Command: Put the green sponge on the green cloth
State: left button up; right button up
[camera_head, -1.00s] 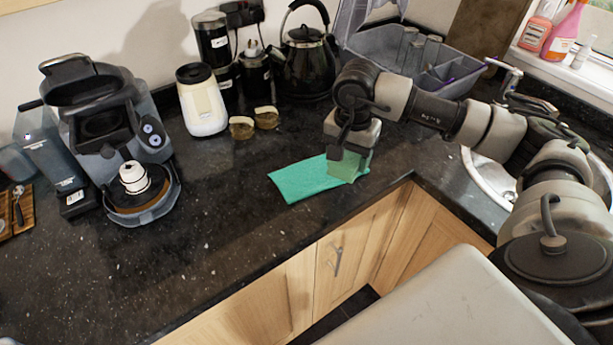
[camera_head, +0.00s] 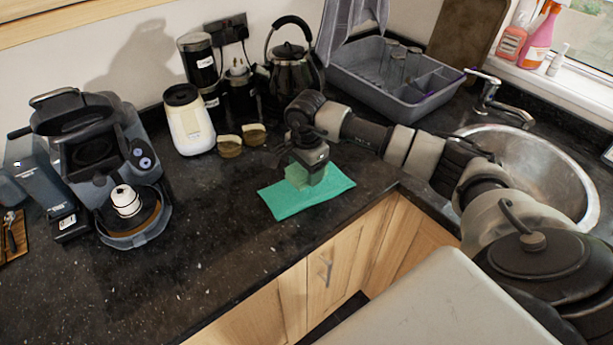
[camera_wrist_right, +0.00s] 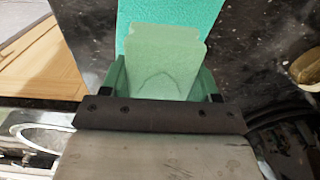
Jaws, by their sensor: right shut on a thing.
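The green cloth (camera_head: 322,193) lies flat on the dark worktop near its front edge, and it also shows in the right wrist view (camera_wrist_right: 205,12). The pale green sponge (camera_head: 298,176) is held over the cloth by my right gripper (camera_head: 308,172). In the right wrist view the sponge (camera_wrist_right: 162,62) stands out between the fingers, with the cloth behind it. My right gripper is shut on the sponge. I cannot tell whether the sponge's lower edge touches the cloth. My left gripper is not in view.
A coffee machine (camera_head: 95,150) stands at the left. A grey dish rack (camera_head: 400,85) and a sink (camera_head: 545,165) are at the right. The worktop left of the cloth is clear.

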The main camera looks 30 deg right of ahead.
notch_tip(320, 180, down, 3)
jog(key=shift+f+p, duration=0.1)
jog(key=shift+p, duration=0.6)
jog(key=shift+f, duration=0.35)
jog(key=shift+f, duration=0.1)
